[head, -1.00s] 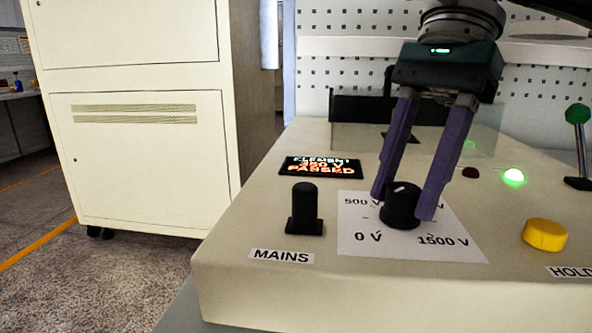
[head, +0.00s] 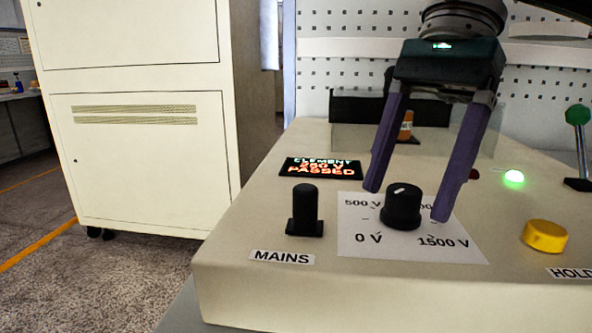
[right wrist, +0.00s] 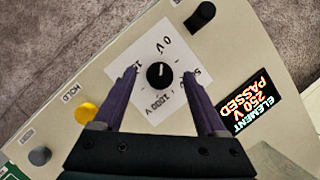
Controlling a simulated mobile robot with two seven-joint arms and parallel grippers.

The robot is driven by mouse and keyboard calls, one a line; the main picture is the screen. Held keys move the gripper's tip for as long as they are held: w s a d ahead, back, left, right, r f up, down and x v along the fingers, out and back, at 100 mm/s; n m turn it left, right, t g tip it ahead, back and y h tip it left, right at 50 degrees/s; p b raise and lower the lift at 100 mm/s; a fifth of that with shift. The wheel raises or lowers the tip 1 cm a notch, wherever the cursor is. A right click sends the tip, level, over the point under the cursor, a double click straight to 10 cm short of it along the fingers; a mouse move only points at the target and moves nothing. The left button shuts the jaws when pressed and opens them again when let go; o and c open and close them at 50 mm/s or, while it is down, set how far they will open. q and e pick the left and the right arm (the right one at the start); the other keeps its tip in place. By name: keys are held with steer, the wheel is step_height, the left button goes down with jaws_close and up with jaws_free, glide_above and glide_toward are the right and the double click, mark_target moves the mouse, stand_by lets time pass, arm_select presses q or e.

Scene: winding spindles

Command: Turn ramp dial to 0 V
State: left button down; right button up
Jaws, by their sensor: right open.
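The ramp dial (head: 401,207) is a round black knob with a white mark on top. It stands on a white scale card (head: 360,245) printed with 0 V, 500 V, 1500 V and a partly covered label. My right gripper (head: 406,204) has its two purple fingers spread, one on each side of the dial, with gaps. In the right wrist view the dial (right wrist: 159,75) lies between the open fingertips (right wrist: 162,76). There its mark seems to point towards the 0 V side; its exact setting is unclear. My left gripper is out of view.
A black MAINS switch (head: 305,210) stands left of the card. Behind it a display (head: 320,167) reads ELEMENT 250 V PASSED. A yellow button (head: 545,236), a lit green lamp (head: 513,177) and a green-knobbed lever (head: 578,116) are to the right.

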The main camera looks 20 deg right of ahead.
steer(key=s+p+v, duration=0.1)
steer(key=v, duration=0.8)
steer(key=shift+w+r+p, duration=0.15)
steer(key=shift+w+p, duration=0.15)
steer(key=shift+w, duration=0.2)
steer(key=shift+d, duration=0.1)
